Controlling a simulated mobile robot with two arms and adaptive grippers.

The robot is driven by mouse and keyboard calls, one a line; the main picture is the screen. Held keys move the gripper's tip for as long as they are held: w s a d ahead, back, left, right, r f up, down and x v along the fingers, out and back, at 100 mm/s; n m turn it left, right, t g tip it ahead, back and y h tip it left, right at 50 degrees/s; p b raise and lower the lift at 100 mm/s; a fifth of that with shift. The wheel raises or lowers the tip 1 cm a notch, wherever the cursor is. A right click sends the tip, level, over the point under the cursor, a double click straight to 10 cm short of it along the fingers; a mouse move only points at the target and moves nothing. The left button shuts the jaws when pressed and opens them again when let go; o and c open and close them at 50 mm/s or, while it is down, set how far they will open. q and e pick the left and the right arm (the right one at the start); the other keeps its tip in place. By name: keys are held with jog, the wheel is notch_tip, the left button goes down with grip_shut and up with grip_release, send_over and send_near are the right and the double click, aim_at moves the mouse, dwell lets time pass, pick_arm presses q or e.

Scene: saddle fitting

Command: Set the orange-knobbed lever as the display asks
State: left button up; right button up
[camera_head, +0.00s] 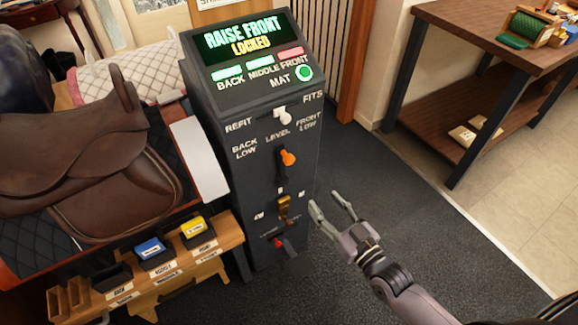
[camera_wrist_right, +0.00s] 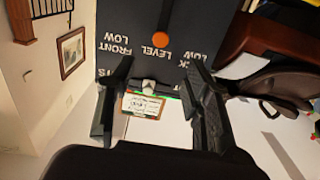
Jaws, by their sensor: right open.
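The orange-knobbed lever (camera_head: 288,158) is on the sloping front of a dark cabinet (camera_head: 235,170), below the words BACK LOW, LEVEL and FRONT LOW. Its knob sits near the LEVEL mark; in the right wrist view the orange knob (camera_wrist_right: 160,40) lines up with LEVEL. The display (camera_head: 245,37) reads RAISE FRONT, LOCKED. The BACK and MIDDLE lamps are green, FRONT is red, and the MAT lamp is green. My right gripper (camera_head: 333,208) is open and empty, right of the cabinet and lower than the orange knob, apart from it. My left gripper is not in view.
A white-knobbed REFIT/FITS switch (camera_head: 282,115) is above the lever; a brass-coloured lever (camera_head: 284,207) and a red knob (camera_head: 278,243) are below. A brown saddle (camera_head: 75,160) and a wooden rack with blue (camera_head: 150,248) and yellow (camera_head: 193,228) blocks stand left. The floor right is clear.

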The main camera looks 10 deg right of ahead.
aim_at(290, 161)
jog(key=x, duration=1.1)
jog(key=r+x, duration=0.1)
jog(key=x, duration=0.5)
jog(key=shift+w+a, duration=0.2)
jog(key=shift+a, duration=0.05)
jog(key=shift+c, duration=0.6)
grip_shut()
